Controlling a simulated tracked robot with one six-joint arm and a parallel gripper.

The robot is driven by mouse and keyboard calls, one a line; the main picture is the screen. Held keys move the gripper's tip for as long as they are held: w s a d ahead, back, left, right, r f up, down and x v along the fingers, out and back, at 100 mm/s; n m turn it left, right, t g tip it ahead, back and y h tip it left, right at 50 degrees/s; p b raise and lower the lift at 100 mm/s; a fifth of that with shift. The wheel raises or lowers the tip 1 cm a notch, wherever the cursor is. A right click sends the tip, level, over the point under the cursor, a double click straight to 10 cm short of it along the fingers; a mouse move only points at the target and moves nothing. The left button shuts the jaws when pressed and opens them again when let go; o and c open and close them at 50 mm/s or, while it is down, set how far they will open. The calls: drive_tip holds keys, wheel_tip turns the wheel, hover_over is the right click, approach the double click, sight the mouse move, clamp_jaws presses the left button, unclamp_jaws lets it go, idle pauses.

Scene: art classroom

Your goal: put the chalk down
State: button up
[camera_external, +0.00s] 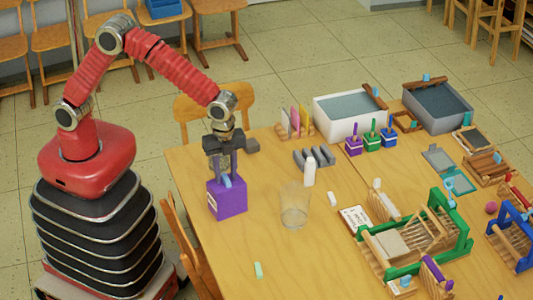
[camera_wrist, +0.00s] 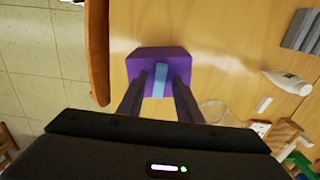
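A light blue chalk (camera_external: 227,181) lies at the top of a purple box (camera_external: 228,200) near the left edge of the wooden table. In the wrist view the chalk (camera_wrist: 160,77) is between the two dark fingers of my gripper (camera_wrist: 160,80), with a narrow gap on each side. My gripper (camera_external: 224,166) points down just over the purple box and looks open. The wrist view also shows the purple box (camera_wrist: 166,57) beneath the fingertips. Whether the chalk rests fully on the box is hard to tell.
A clear glass (camera_external: 295,207) and a white bottle (camera_external: 309,172) stand right of the box. A green chalk (camera_external: 258,270) and a white piece (camera_external: 332,198) lie on the table (camera_external: 305,270). A grey rack (camera_external: 314,158) stands behind. The front left of the table is mostly clear.

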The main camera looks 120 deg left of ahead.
sight(224, 177)
wheel_tip(224, 177, up, 12)
idle(0.5)
idle(0.5)
drive_tip(key=s+d+r+n+t, duration=0.1)
drive_tip(key=s+d+r+n, duration=0.1)
drive_tip(key=s+r, duration=0.35)
drive_tip(key=s+d+r+n+t, duration=0.1)
drive_tip(key=s+r+n+t, duration=0.15)
drive_tip(key=s, duration=0.65)
drive_tip(key=s+d+f+n+t, duration=0.1)
drive_tip(key=s+n, duration=0.3)
drive_tip(key=s, duration=1.2)
drive_tip(key=shift+d+f+t, duration=0.3)
drive_tip(key=shift+d+t, duration=0.25)
